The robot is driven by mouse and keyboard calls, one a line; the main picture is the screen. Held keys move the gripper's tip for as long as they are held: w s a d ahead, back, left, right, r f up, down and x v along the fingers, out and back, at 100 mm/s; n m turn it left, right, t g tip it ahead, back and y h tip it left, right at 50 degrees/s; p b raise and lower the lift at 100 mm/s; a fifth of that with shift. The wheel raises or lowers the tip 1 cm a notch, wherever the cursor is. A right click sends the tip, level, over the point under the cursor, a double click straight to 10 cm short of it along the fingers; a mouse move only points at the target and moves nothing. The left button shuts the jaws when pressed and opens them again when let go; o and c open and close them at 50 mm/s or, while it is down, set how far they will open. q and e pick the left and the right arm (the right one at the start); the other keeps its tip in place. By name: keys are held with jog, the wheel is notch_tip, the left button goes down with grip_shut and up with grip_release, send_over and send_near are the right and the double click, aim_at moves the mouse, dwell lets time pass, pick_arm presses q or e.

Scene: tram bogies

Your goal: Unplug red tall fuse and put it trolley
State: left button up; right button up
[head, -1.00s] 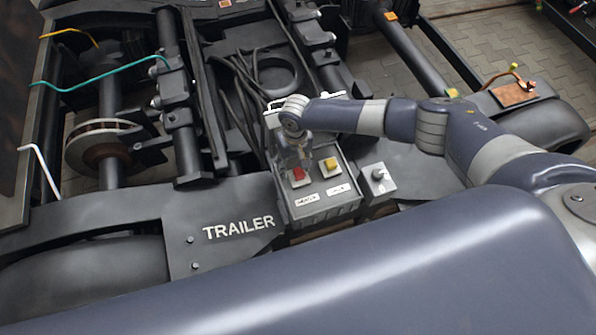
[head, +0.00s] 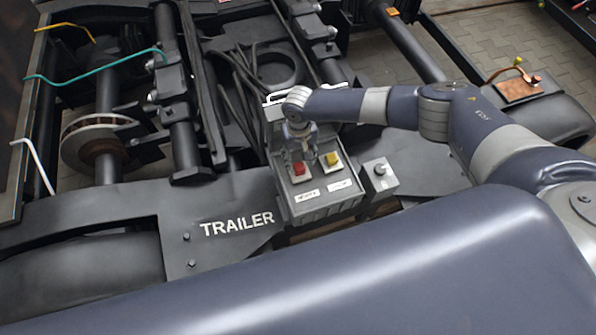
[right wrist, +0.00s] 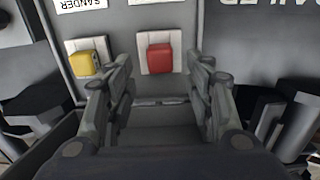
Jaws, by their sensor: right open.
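The red fuse (head: 299,168) sits in its white base on the sloping face of a grey fuse box (head: 325,205). It also shows at the top middle of the right wrist view (right wrist: 160,58). My right gripper (head: 301,150) is just above and behind it. In the right wrist view my gripper (right wrist: 160,76) is open, its fingers apart to either side of the red fuse's line. No contact with the fuse is visible. My left gripper is not in view. I cannot make out a trolley for certain.
A yellow fuse (head: 333,160) sits right beside the red one. A small grey switch box (head: 379,177) stands to the right. The TRAILER-marked frame (head: 237,225), dark cables (head: 240,85) and shafts surround the box. Paved floor (head: 480,45) lies behind.

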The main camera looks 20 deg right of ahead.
aim_at(299, 166)
notch_tip(299, 166, down, 6)
jog(key=b, duration=0.3)
jog(key=shift+r, duration=0.1)
dwell(1.4)
grip_shut()
jog(key=shift+r+p, duration=3)
jog(key=shift+p, duration=0.4)
